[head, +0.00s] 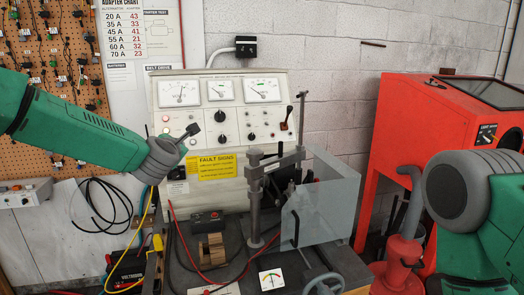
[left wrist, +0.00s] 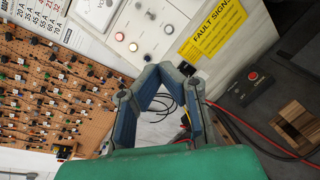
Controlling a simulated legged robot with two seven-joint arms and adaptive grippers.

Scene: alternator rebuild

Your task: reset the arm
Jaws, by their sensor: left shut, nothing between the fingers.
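My left arm (head: 85,132) comes in from the left in the head view, in front of the pegboard and the test bench. Its gripper (head: 193,130) is partly hidden behind the wrist and lies in front of the bench's control panel. In the left wrist view the left gripper (left wrist: 160,68) has its fingertips together with nothing between them. My right arm (head: 455,195) shows at the right edge of the head view, bent near the red cabinet. Its gripper is out of view.
The test bench (head: 275,90) has gauges and a yellow label (head: 212,166). A clamp post (head: 254,200) and clear guard (head: 325,205) stand on the dark bench top. A red cabinet (head: 393,110) is at right. The pegboard (left wrist: 50,95) and hanging black cables (head: 100,205) are at left.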

